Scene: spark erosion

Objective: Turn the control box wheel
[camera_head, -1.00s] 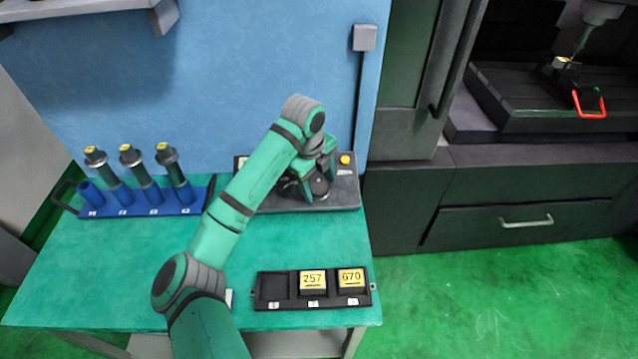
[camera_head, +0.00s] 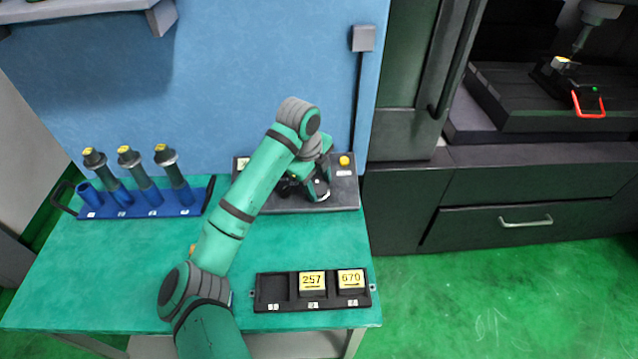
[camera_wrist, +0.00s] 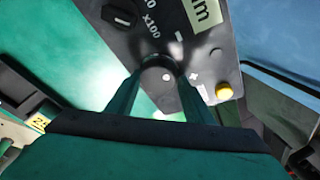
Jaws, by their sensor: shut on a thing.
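The control box (camera_head: 342,192) is a dark grey panel at the back right of the green table, against the blue wall. My gripper (camera_head: 312,192) is over the middle of the box, pointing down, and largely covers the wheel in the head view. In the wrist view the box face (camera_wrist: 214,45) shows "x100" print and a yellow button (camera_wrist: 223,91).
A blue rack (camera_head: 140,207) with several dark-topped cylinders stands at the left. A black tray (camera_head: 272,306) with blocks marked 257 (camera_head: 312,282) and 670 (camera_head: 351,280) lies at the front right. A machine with a drawer (camera_head: 520,226) stands to the right. The table's left middle is clear.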

